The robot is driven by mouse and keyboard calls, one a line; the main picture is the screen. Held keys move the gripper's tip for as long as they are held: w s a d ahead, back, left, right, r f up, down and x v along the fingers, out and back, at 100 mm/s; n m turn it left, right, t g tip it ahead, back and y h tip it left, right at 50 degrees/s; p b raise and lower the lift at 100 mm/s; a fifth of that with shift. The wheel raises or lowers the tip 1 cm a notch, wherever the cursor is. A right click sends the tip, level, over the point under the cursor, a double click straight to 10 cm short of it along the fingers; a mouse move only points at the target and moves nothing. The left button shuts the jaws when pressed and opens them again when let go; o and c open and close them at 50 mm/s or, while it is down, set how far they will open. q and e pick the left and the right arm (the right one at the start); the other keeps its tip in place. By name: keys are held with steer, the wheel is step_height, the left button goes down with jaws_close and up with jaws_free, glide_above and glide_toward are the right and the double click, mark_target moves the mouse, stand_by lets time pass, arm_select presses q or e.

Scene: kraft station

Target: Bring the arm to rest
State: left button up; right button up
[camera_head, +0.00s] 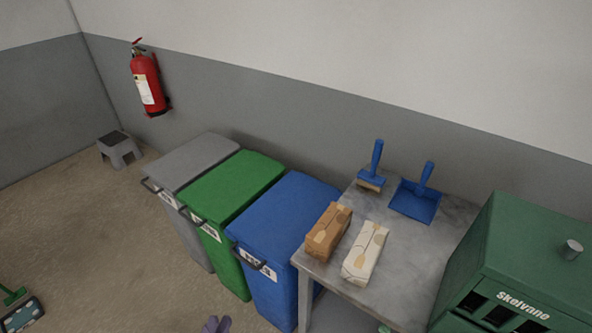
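My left gripper (14,300) is at the bottom left corner, cut by the frame edge. A green part and a dark part with pale dots show there, low over the brown floor. It is well away from the table and the bins, and nothing is seen held in it. The view does not show whether its fingers are open or shut. I cannot make out my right gripper.
A grey bin (190,160), a green bin (232,185) and a blue bin (285,212) stand along the wall. A table (385,285) holds two packages, a brush and a dustpan. A green machine (530,250) stands right. A small mauve thing (216,325) shows at the bottom edge.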

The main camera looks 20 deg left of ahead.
arm_select(q)
steer(key=w+d+r+n+g+y+p, duration=0.4)
steer(key=w+r+n+g+y+p, duration=0.1)
steer(key=w+r+n+g, duration=0.15)
arm_select(e)
steer(key=w+d+r+t, duration=0.1)
steer(key=w+r, duration=0.4)
steer(key=r, duration=0.5)
arm_select(q)
steer(key=s+f+n+g+y+p, duration=0.1)
steer(key=s+f+n+g, duration=0.25)
steer(key=s+g, duration=0.45)
steer(key=s+f+n+g, duration=0.2)
steer(key=s+n+g, duration=0.2)
steer(key=s+g, duration=0.35)
step_height(320, 180, up, 38)
steer(key=p, duration=3.8)
steer(key=shift+s+d, duration=0.15)
steer(key=shift+s, duration=0.05)
arm_select(e)
step_height(320, 180, up, 38)
steer(key=s, duration=0.2)
steer(key=shift+s, duration=0.15)
steer(key=shift+f, duration=0.1)
